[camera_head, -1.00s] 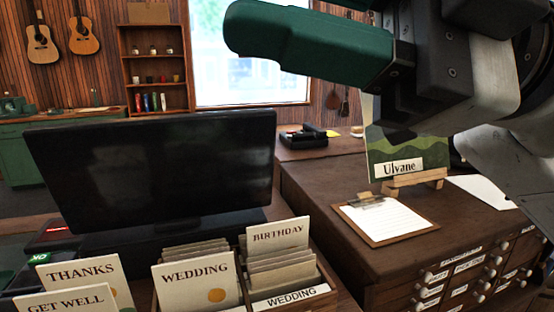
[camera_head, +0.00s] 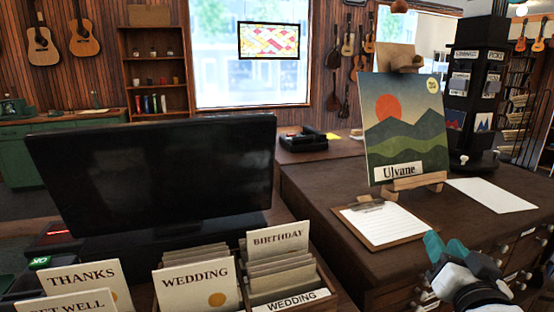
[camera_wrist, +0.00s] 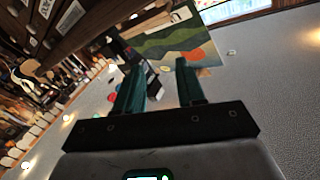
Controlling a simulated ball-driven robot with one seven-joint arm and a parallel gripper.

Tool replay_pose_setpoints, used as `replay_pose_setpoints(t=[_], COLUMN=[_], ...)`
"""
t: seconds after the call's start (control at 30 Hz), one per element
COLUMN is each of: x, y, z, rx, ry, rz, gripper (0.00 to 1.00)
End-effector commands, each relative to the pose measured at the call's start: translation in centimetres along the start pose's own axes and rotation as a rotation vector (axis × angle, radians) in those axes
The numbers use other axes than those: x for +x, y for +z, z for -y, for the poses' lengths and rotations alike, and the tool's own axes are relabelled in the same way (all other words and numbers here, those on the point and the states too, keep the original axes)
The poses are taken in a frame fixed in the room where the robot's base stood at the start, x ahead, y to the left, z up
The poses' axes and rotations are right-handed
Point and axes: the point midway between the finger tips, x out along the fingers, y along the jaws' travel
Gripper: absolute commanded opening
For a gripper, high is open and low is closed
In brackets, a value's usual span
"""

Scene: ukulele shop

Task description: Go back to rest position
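My gripper (camera_head: 444,243) is at the lower right of the head view, with its green fingers pointing up, in front of the drawer cabinet (camera_head: 305,185). In the wrist view my gripper (camera_wrist: 158,72) has its two green fingers spread apart with nothing held between them. The rest of the arm is mostly out of the head view.
A landscape album cover (camera_head: 405,125) labelled "Ulvane" stands on an easel (camera_head: 415,182) on the cabinet. A clipboard (camera_head: 385,222) and a white sheet (camera_head: 490,194) lie nearby. Card boxes and a black monitor (camera_head: 150,170) are at left. A dark display rack (camera_head: 475,90) stands behind.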

Motion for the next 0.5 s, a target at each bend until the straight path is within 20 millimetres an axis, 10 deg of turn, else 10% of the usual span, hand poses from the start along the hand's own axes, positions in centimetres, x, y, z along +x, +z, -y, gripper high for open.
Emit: replay_pose_setpoints(t=[0.27, 0.5], x=[-7.3, -18.8], y=[16.7, 27.5], z=[-6.3, -11.0], rx=[-0.114, -0.246], ry=[0.137, 0.165], rz=[0.528, 1.000], gripper=[0.39, 0.39])
